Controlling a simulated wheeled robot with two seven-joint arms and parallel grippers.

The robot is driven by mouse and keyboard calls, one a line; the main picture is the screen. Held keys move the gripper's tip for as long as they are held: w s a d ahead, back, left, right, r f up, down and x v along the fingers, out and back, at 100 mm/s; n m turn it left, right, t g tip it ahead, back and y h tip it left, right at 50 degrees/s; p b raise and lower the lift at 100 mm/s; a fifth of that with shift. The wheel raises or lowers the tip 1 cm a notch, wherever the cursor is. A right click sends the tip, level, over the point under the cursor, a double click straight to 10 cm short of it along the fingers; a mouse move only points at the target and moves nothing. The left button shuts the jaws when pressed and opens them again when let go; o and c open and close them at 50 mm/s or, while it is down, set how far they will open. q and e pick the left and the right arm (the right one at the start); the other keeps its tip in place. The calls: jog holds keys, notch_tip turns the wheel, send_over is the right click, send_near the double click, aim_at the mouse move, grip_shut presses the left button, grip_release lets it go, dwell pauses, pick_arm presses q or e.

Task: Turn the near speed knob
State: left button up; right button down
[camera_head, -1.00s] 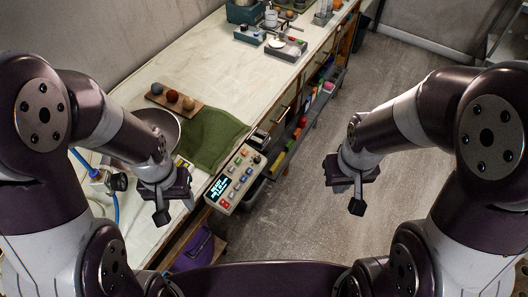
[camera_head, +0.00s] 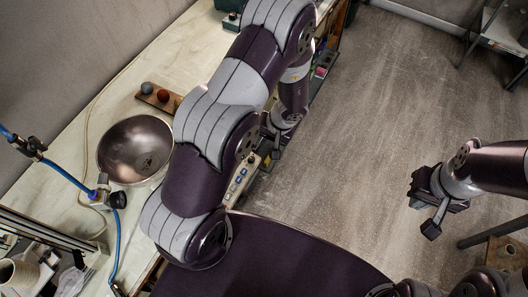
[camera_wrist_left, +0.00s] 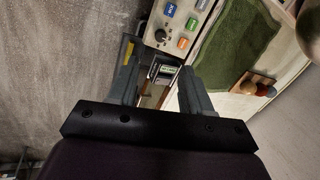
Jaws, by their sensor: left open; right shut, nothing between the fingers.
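The control panel (camera_head: 243,178) is partly hidden behind my left arm in the head view; some coloured buttons show. In the left wrist view, the panel (camera_wrist_left: 184,12) is at the top, with a black round knob (camera_wrist_left: 161,36) beside blue, red, green and orange buttons. Only this one knob is clear; whether it is the near speed knob I cannot tell. My left gripper (camera_wrist_left: 161,75) is open and empty, its fingers apart below the knob in that view, not touching it. In the head view it (camera_head: 271,158) is beside the panel's far end. My right gripper (camera_head: 432,222) is shut and empty, over the floor.
A metal bowl (camera_head: 135,150) and a wooden board (camera_head: 157,100) with balls are on the counter (camera_head: 95,120). A green cloth (camera_wrist_left: 238,42) lies beside the panel.

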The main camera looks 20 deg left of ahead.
aim_at(252, 159)
pick_arm(q)
jog(key=b+x, duration=0.3)
jog(key=x, duration=0.9)
jog(key=shift+s+a+f, duration=0.15)
jog(key=shift+f, duration=0.1)
grip_shut()
